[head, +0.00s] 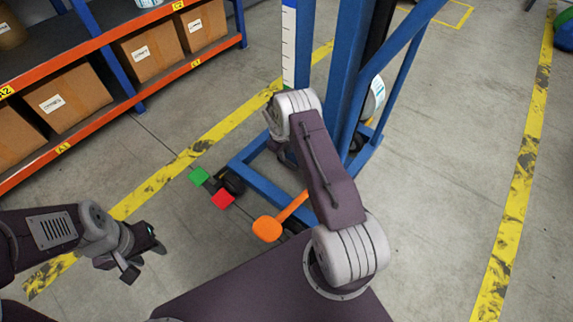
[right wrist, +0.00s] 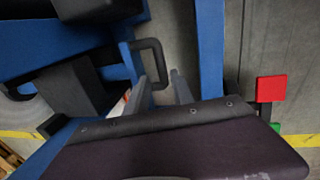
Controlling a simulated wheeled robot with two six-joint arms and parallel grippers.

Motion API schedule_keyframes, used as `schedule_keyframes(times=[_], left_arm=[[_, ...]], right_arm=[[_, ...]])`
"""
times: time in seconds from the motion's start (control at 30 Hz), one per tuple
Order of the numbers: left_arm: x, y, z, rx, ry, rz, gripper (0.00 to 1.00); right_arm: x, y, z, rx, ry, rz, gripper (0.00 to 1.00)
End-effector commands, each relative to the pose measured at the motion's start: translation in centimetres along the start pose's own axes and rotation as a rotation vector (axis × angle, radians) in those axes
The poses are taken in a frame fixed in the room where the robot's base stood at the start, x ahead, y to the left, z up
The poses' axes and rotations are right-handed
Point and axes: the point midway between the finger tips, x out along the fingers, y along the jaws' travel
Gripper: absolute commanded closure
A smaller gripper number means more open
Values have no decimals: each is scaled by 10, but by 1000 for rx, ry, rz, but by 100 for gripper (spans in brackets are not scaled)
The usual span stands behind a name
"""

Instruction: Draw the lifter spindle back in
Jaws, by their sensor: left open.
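The blue lifter (head: 345,75) stands at the centre of the head view, with a white label roll (head: 376,97) on its right side. In the right wrist view, a black looped handle (right wrist: 158,55) sits on the lifter. My right gripper (right wrist: 160,76) is open, its two grey fingers pointing at the handle, whose near side appears between the fingertips. I cannot tell whether they touch. The spindle itself cannot be made out clearly. In the head view my right arm hides that gripper's fingers. My left gripper (head: 145,259) is open and empty at lower left, away from the lifter.
A green pedal (head: 199,176), a red pedal (head: 222,199) and an orange-ended lever (head: 267,228) are low at the lifter's base. An orange and blue rack (head: 110,125) with cardboard boxes stands at upper left. The floor right of the lifter is clear.

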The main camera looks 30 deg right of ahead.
Motion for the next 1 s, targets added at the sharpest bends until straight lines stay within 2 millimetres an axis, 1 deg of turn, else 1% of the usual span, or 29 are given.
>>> schedule_keyframes(times=[0.03, 0.2, 0.3, 0.4, 0.53, 0.77, 0.8, 0.87, 1.0], left_arm=[[10, 0, 1, 0, 0, 0, 59], [38, -1, 4, 0, -1, 0, 59], [50, -1, 5, 0, -1, 0, 59], [58, -1, 6, 0, -1, 0, 59], [60, -1, 6, 0, -1, 0, 59], [59, -1, 6, 0, 0, 0, 59], [59, -1, 6, 0, 0, 0, 59], [59, -1, 6, 0, 0, 0, 59], [59, -1, 6, 0, 0, 0, 59]], right_arm=[[13, -1, 1, 0, -2, -1, 71], [52, -2, 0, 1, 0, -1, 71], [70, -2, 0, 2, 1, 0, 71], [82, -1, 0, 1, 0, 0, 71], [87, 0, 0, 0, 0, 0, 71], [86, 0, 0, 0, 0, 0, 71], [86, 0, 0, 0, 0, 0, 82], [86, 0, 0, 0, 0, 0, 99], [86, 0, 0, 0, 0, 0, 100]])
